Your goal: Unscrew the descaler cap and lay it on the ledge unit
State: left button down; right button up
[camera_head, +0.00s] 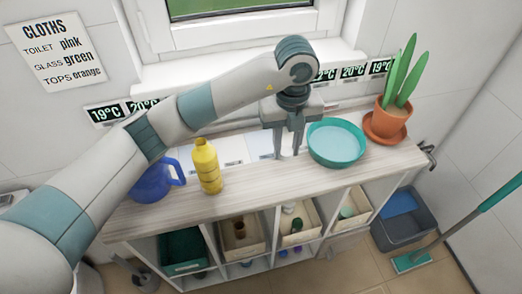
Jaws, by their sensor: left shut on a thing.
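A yellow bottle (208,168), which I take to be the descaler, stands upright on the pale wooden top of the ledge unit (245,190). Its narrow neck is yellow, and I make out no separate cap on it. My left gripper (287,155) points down over the top, right of the bottle and just left of the teal basin. I cannot tell whether the fingertips touch the top. My right gripper is not in view.
A blue jug (152,183) stands left of the bottle, partly behind my left arm. The teal basin (337,143) and a potted plant (388,120) stand to the right. Bins fill the cubbies below. The top's front strip is clear.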

pick_arm(q)
jog(key=p, duration=0.3)
send_over(259, 159)
jog(key=f, duration=0.5)
jog(key=shift+s+d, duration=0.15)
jog(key=shift+s, duration=0.1)
jog(key=shift+w+a+f, duration=0.2)
jog(key=shift+f, duration=0.05)
jog(key=shift+f+p, duration=0.1)
jog(key=shift+p, duration=0.2)
notch_tip(259, 159, down, 3)
jog(key=shift+r+p, duration=0.2)
jog(key=shift+p, duration=0.65)
jog(key=shift+f, duration=0.55)
